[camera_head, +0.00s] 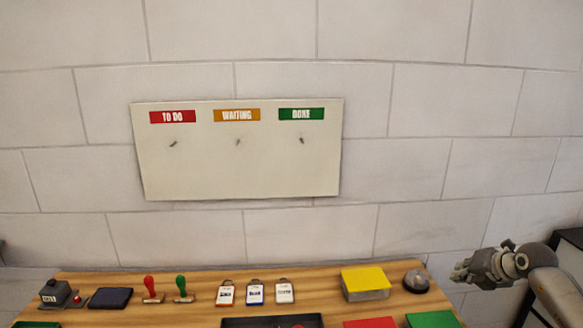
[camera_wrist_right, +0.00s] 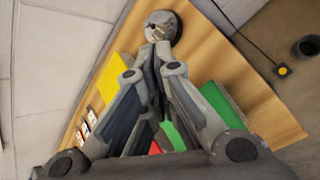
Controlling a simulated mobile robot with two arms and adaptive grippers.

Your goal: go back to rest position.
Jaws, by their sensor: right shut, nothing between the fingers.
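My right gripper (camera_head: 465,272) is off the right end of the wooden bench in the head view, beside the bell and apart from it. In the right wrist view my right gripper (camera_wrist_right: 160,62) has its fingers closed together and holds nothing. My left gripper is not in view.
The wooden bench (camera_head: 200,262) carries a silver bell (camera_head: 415,280), a yellow-topped block (camera_head: 365,283), several tags, a red stamp (camera_head: 151,288), a green stamp (camera_head: 181,287) and a dark tray (camera_head: 240,322). A board (camera_head: 240,175) with three pegs hangs on the wall.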

